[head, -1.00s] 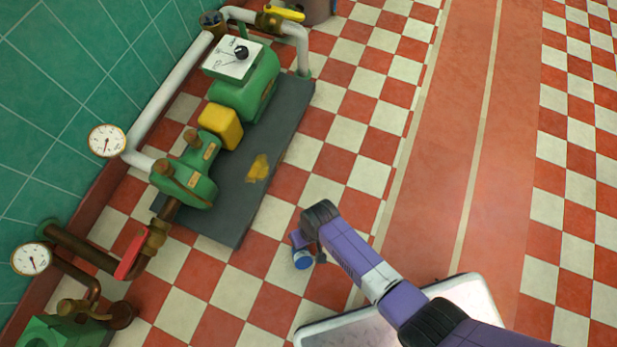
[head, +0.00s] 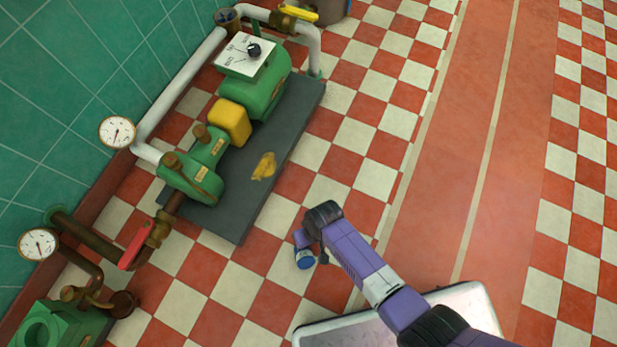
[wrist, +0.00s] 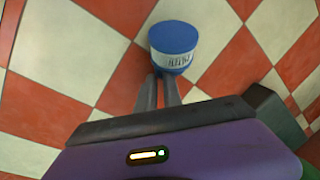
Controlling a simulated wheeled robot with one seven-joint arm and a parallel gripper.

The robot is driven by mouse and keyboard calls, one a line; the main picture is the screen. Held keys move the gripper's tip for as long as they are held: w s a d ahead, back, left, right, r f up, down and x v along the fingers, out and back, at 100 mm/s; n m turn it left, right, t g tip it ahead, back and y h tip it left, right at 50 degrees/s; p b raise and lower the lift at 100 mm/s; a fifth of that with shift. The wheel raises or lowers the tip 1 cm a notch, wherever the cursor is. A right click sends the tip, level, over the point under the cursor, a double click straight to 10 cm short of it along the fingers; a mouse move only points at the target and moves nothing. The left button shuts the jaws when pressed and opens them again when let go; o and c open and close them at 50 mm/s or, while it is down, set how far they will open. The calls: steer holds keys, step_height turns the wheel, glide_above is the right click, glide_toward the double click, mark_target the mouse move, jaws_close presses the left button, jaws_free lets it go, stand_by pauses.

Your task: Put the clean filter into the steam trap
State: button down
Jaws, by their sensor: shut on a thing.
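My gripper (head: 304,247) is shut on a small blue and white cylinder (head: 305,260), likely the filter, and holds it above the checkered floor. In the wrist view, the cylinder (wrist: 174,44) has a blue top and a white band with dark lettering that I cannot read surely. It sits at the tips of my two close-set fingers (wrist: 162,88). A green block (head: 62,328) with a round opening on top stands at the lower left of the head view, cut by the frame edge. It may be the steam trap. Its inside is hidden.
A green pump (head: 195,180) with a yellow guard (head: 229,121) stands on a dark plinth (head: 225,218) along the tiled wall. A red-handled valve (head: 135,248), brown pipes and a gauge (head: 39,244) lie near the block. Floor between my gripper and the block is clear.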

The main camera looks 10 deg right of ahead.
steer(key=shift+s+r+p, duration=0.85)
steer(key=shift+r+p, duration=4.9)
steer(key=shift+r, duration=4.35)
steer(key=w+d+r+m, duration=0.1)
steer(key=w+d+r, duration=0.7)
steer(key=w+r, duration=0.35)
steer(key=w+d+r+m, duration=0.1)
steer(key=w+d+r, duration=0.8)
steer(key=w, duration=0.4)
steer(key=s+r+p, duration=0.4)
steer(key=r+p, duration=0.9)
steer(key=p, duration=0.1)
steer(key=s+r+p, duration=0.5)
steer(key=r+p, duration=0.8)
steer(key=p, duration=0.1)
steer(key=shift+a, duration=0.3)
steer(key=shift+a, duration=0.1)
